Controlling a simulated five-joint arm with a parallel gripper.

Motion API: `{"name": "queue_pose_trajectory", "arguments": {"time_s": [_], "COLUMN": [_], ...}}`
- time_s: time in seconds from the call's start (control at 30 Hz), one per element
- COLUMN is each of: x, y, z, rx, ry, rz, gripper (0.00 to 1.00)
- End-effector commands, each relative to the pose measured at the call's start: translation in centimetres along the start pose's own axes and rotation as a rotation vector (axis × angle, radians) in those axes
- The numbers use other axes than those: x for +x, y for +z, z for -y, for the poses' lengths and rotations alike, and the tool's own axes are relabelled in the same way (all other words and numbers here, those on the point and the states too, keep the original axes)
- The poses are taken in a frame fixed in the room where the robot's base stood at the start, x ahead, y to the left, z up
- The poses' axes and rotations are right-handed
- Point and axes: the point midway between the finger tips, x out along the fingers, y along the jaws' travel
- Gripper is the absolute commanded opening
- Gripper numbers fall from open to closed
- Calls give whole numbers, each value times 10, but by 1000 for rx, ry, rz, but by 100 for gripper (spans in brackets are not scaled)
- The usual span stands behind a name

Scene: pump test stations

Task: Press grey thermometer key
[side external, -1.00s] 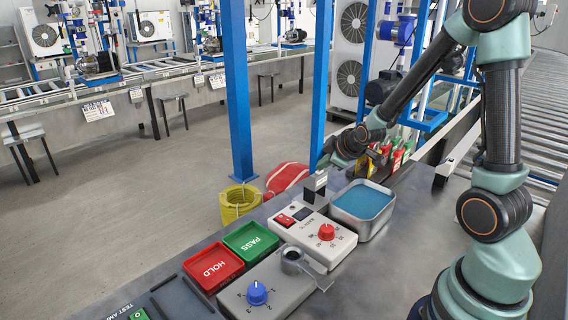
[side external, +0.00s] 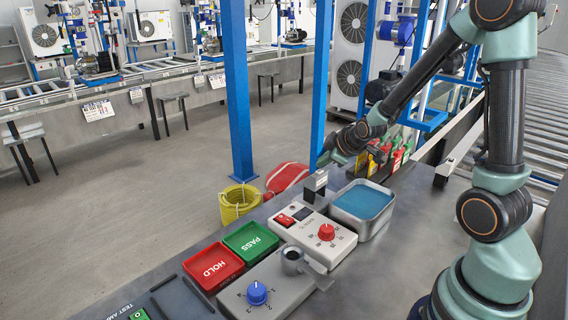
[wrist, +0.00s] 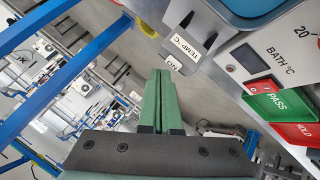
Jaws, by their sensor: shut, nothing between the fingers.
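A small grey housing (side external: 310,190) with a white label stands at the far edge of the bench, behind the bath controller. In the wrist view the grey housing (wrist: 176,13) is at the top, with a "TEMP °C" label (wrist: 188,48) and a second, partly readable label beside it. I cannot make out a separate grey key. My gripper (wrist: 158,72) is shut and empty, its green fingers together. They appear below the labels in the wrist view, apart from the housing as far as I can tell. In the side view my gripper (side external: 323,160) is small and partly hidden near the blue post.
The white bath controller (side external: 342,243) has a red dial and red switch. A metal bath (side external: 362,207) with blue contents stands behind it. Green PASS (side external: 251,240) and red HOLD (side external: 212,267) trays and a blue-dial box (side external: 285,292) are nearer. A blue post (side external: 320,90) rises behind.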

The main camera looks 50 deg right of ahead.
Motion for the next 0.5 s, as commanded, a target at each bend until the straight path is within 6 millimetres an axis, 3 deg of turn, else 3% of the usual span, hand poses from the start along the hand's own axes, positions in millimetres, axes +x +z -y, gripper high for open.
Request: {"name": "queue_pose_trajectory", "arguments": {"time_s": [0.5], "x": [-29], "y": [-21], "z": [-22], "rx": [0], "ry": [3], "rz": [-3], "gripper": [0]}}
